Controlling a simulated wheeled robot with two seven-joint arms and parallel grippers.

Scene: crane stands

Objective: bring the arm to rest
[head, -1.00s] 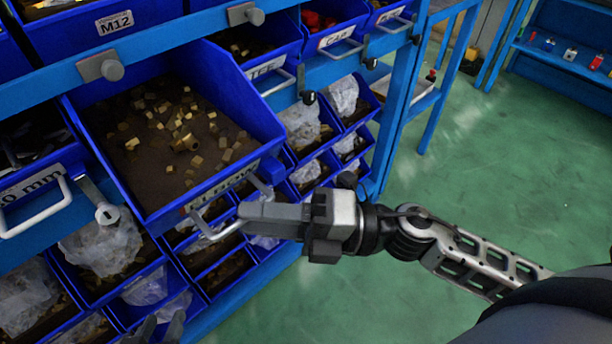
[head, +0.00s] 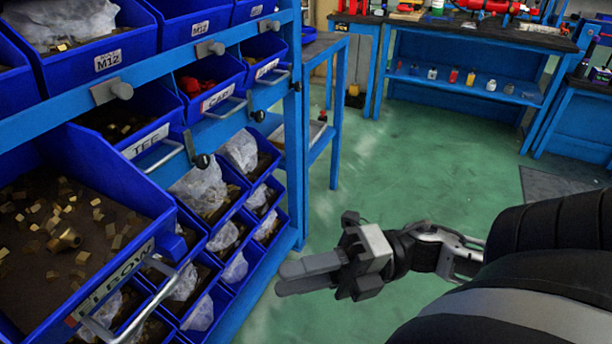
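My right gripper (head: 292,277) hangs in free air over the green floor, to the right of the bin rack. Its two grey fingers point left and lie side by side with no gap showing, and nothing is seen between them. My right arm comes in from the right edge, with its dark, bulky links close to the camera. The ELBOW bin (head: 150,206) juts out of the rack at the left, with brass fittings (head: 65,238) in it. Its white handle (head: 135,305) is apart from the gripper. My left gripper is not in view.
The blue rack (head: 200,137) holds several bins, with CAP and TEE bins nearest the ELBOW bin and small bins with plastic bags below. A blue workbench (head: 455,92) with small jars stands at the back. The green floor (head: 420,165) between is clear.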

